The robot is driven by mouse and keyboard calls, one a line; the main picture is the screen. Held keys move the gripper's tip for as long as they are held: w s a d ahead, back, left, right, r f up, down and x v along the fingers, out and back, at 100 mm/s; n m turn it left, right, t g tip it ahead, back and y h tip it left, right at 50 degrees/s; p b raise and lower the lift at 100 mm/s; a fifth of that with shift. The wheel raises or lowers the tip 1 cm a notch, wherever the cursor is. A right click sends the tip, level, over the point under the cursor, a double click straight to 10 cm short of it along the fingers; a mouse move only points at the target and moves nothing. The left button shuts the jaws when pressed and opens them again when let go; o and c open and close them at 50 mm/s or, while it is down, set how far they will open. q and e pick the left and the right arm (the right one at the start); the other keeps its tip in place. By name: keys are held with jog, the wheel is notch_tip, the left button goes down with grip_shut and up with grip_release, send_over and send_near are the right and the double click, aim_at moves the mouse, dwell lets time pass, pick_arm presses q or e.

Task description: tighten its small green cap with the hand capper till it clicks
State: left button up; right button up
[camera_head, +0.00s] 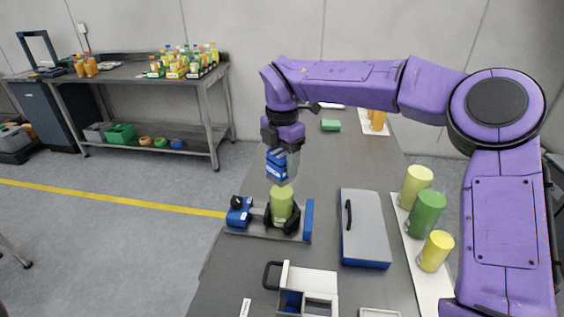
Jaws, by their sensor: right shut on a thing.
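A light green bottle (281,203) stands upright between the dark jaws of a blue and grey bench clamp (308,218). My right gripper (281,148), on the purple arm coming in from the right, is shut on the blue and grey hand capper (277,166). The capper points down directly over the bottle, its lower end at or just above the bottle's top. I cannot tell whether they touch. The small green cap is not distinguishable; the capper may hide it. My left gripper is not in view.
A grey and blue lidded case (364,229) lies right of the clamp. Green and yellow containers (426,214) stand on a white strip at the right edge. A white box with compartments (309,279) sits in front. A green block (331,125) lies farther back.

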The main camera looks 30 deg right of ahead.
jog(key=shift+f+m+b, duration=0.1)
jog(key=shift+m+b, duration=0.3)
jog(key=shift+b, duration=0.15)
jog(key=shift+m+b, duration=2.8)
jog(key=shift+b, duration=0.15)
jog(key=shift+m+b, duration=0.4)
jog(key=shift+m, duration=0.1)
jog(key=shift+r, duration=0.3)
